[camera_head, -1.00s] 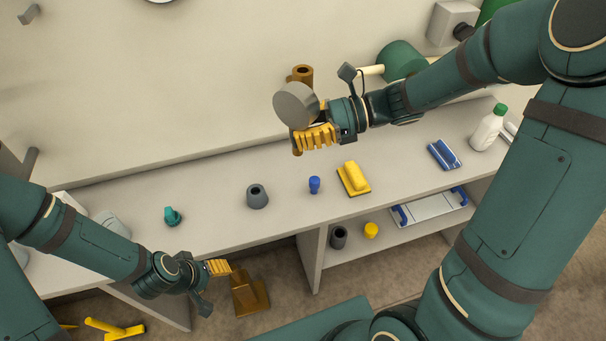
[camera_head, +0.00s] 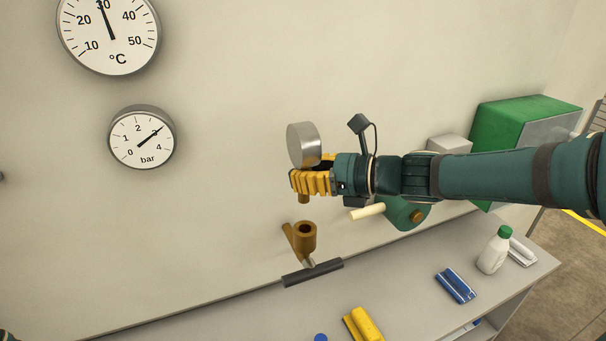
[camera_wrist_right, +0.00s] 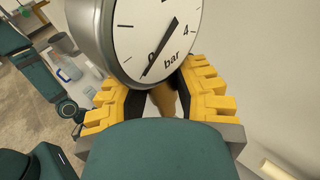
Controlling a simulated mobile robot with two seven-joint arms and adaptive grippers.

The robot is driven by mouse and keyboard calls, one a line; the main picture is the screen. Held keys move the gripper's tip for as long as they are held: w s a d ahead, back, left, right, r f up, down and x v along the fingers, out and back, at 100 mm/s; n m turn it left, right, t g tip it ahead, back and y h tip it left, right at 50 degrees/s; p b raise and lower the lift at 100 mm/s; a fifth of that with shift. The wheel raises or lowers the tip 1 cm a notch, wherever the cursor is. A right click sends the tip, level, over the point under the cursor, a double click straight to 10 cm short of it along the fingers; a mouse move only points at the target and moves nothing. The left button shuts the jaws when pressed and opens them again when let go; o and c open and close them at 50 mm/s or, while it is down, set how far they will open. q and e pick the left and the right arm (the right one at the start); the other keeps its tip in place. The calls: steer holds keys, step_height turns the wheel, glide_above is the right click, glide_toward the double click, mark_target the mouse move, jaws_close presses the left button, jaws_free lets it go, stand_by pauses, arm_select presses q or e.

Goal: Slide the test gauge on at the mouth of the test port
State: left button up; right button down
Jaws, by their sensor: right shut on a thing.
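The test gauge (camera_head: 303,146) is a silver round drum with a brass stem (camera_head: 303,199). Its white "bar" dial shows in the right wrist view (camera_wrist_right: 155,35). My right gripper (camera_head: 310,182) is shut on the gauge, its yellow fingers around the stem, whose lower end sticks out below them. The fingers also show in the right wrist view (camera_wrist_right: 160,100). The test port (camera_head: 305,237) is a brass cup on the wall with its dark mouth facing up. The stem is above the mouth, apart from it with a visible gap. My left gripper is out of view.
A dark grey bar (camera_head: 313,272) sits just below the port. A green rounded fitting with a pale handle (camera_head: 367,212) is to the right. Two dials (camera_head: 141,140) hang on the wall at left. The bench (camera_head: 400,284) carries a bottle (camera_head: 494,251), blue item (camera_head: 456,286) and yellow block (camera_head: 363,325).

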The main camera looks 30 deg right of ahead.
mark_target(307, 202)
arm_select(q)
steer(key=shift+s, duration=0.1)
arm_select(e)
steer(key=shift+s+f, duration=0.1)
steer(key=shift+f, duration=1.3)
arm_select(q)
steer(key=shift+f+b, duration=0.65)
arm_select(e)
steer(key=shift+f, duration=1.45)
arm_select(q)
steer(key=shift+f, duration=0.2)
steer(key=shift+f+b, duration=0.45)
steer(key=shift+b, duration=0.25)
arm_select(e)
steer(key=shift+s+f, duration=0.1)
steer(key=shift+f, duration=0.4)
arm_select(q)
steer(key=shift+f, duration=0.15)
arm_select(e)
steer(key=shift+s+f, duration=0.1)
steer(key=shift+f, duration=0.05)
steer(key=shift+r, duration=0.25)
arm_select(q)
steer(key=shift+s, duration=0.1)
